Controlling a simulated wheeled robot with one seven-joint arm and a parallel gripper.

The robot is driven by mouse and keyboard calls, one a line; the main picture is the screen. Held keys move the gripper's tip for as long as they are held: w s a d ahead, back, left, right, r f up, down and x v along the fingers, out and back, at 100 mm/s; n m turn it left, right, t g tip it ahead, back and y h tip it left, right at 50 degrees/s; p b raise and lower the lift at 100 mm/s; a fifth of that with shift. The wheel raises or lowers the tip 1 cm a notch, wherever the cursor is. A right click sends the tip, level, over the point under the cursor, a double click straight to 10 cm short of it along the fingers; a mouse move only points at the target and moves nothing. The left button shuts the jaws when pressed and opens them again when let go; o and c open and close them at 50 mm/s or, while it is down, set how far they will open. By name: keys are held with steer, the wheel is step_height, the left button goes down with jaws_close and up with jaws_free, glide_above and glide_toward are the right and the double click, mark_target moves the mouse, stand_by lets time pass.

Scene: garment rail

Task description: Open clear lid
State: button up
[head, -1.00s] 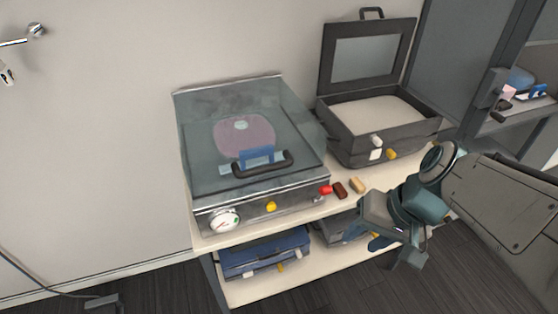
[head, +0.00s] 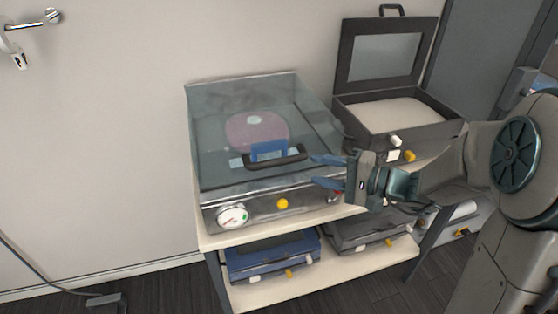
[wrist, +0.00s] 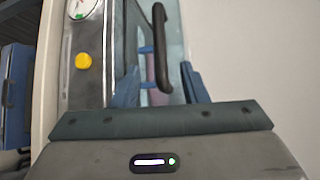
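The clear lid (head: 215,150) is shut over a grey box (head: 255,205) on the top shelf of a cart. A dark bar handle (head: 276,159) sits at the lid's front edge. Through the lid show a pinkish round item (head: 256,131) and a blue block (head: 268,150). My gripper (head: 326,171) is open, its blue fingers pointing left at the handle's right end, a little apart from it. In the wrist view the handle (wrist: 160,50) lies ahead, roughly between the fingers (wrist: 162,92), with nothing gripped.
A dark case (head: 395,125) with its lid raised stands to the right on the same shelf. A dial (head: 233,217) and yellow knob (head: 282,204) are on the box front. A blue case (head: 270,256) and a grey case (head: 368,231) lie on the lower shelf.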

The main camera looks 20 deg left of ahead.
mark_target(284, 162)
steer(key=p+x, duration=0.2)
steer(key=x, duration=0.9)
steer(key=shift+a, duration=0.2)
jaws_close()
